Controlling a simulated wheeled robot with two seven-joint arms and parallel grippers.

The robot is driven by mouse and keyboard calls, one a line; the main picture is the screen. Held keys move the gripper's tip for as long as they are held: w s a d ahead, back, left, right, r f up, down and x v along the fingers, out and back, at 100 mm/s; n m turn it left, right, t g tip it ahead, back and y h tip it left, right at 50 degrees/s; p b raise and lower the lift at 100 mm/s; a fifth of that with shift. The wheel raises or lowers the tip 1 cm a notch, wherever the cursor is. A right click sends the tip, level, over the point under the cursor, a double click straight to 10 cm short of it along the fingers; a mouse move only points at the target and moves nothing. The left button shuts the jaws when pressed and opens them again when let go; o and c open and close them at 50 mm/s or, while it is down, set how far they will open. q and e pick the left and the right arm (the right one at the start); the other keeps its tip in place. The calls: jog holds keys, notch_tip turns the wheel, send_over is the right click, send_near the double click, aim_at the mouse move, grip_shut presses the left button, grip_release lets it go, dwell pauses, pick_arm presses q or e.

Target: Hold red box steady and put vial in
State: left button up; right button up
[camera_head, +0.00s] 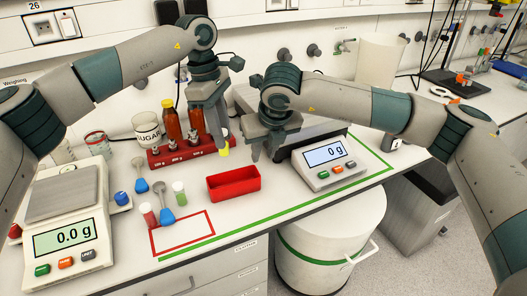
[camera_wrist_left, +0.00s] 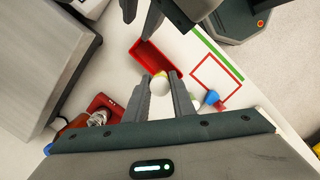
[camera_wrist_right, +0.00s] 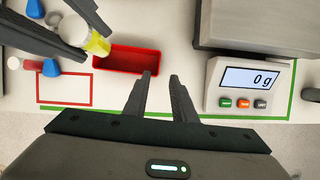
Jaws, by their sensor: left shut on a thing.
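The red box (camera_head: 233,184), an open rectangular tray, sits on the white bench near the middle. My left gripper (camera_wrist_left: 160,77) is shut on a vial (camera_wrist_right: 97,43) with yellow contents and a white cap. In the head view the yellow vial (camera_head: 224,147) is above and behind the box. In the right wrist view it hangs near the box's (camera_wrist_right: 128,60) left end, apart from it. My right gripper (camera_wrist_right: 161,76) is open and empty, its fingertips near the box's right front corner. I cannot tell whether they touch it.
A red vial (camera_head: 149,215) and a green vial (camera_head: 179,193) stand left of the box, near blue scoops (camera_head: 166,216). A red rack (camera_head: 184,155) with bottles stands behind. Scales stand left (camera_head: 66,240) and right (camera_head: 330,165). A red outline (camera_head: 183,250) marks bare bench.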

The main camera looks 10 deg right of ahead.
aim_at(258, 172)
jog(key=shift+f, duration=0.15)
jog(key=x, duration=1.1)
jog(key=shift+w+a+f, duration=0.1)
jog(key=shift+w+f, duration=0.05)
jog(key=shift+f, duration=0.2)
grip_shut()
